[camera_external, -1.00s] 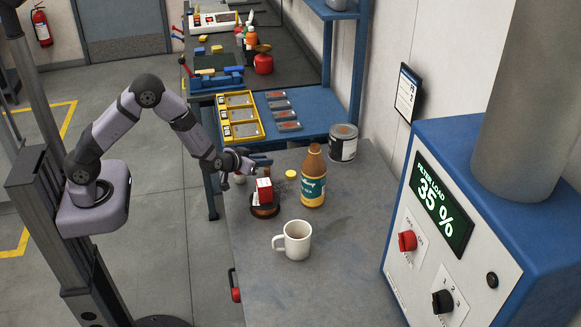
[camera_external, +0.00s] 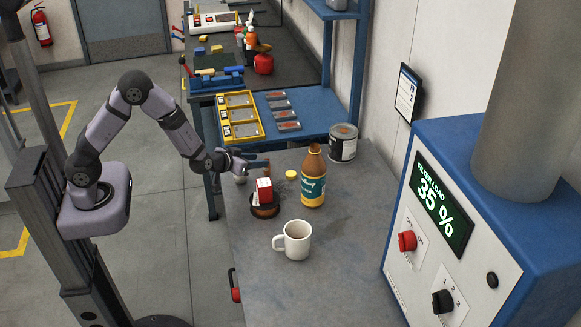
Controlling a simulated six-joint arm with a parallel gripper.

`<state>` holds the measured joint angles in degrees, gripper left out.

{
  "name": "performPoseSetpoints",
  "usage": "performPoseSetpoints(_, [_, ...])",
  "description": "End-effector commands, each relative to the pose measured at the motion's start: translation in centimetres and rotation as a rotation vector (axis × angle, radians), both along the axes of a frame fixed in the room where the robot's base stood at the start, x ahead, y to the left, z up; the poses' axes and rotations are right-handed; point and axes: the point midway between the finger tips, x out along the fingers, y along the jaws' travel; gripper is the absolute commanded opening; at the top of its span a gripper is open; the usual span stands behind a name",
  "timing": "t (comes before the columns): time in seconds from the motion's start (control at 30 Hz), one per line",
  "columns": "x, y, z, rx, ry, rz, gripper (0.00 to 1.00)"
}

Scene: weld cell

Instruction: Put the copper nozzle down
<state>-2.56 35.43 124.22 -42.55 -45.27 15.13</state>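My gripper (camera_external: 262,160) is at the left edge of the grey bench, above the bench's far left part. A small copper-brown shape shows at its fingertips, which may be the copper nozzle; it is too small to tell whether the fingers are closed around it.
A brown bottle (camera_external: 313,178), a yellow cap (camera_external: 291,174), a white mug (camera_external: 294,240) and a metal can (camera_external: 343,143) stand on the grey bench (camera_external: 330,285). The filter cabinet (camera_external: 455,220) borders its right. The bench's front middle is clear.

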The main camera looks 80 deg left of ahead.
Motion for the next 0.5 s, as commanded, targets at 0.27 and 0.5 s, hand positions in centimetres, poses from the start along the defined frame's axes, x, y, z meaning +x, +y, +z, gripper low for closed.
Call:
performPoseSetpoints(0.27, [-3.2,-2.4,2.2,-0.001,-0.003,-0.002,0.36])
performPoseSetpoints(0.5, [-5.1,-3.7,3.5,0.0,-0.001,-0.002,0.36])
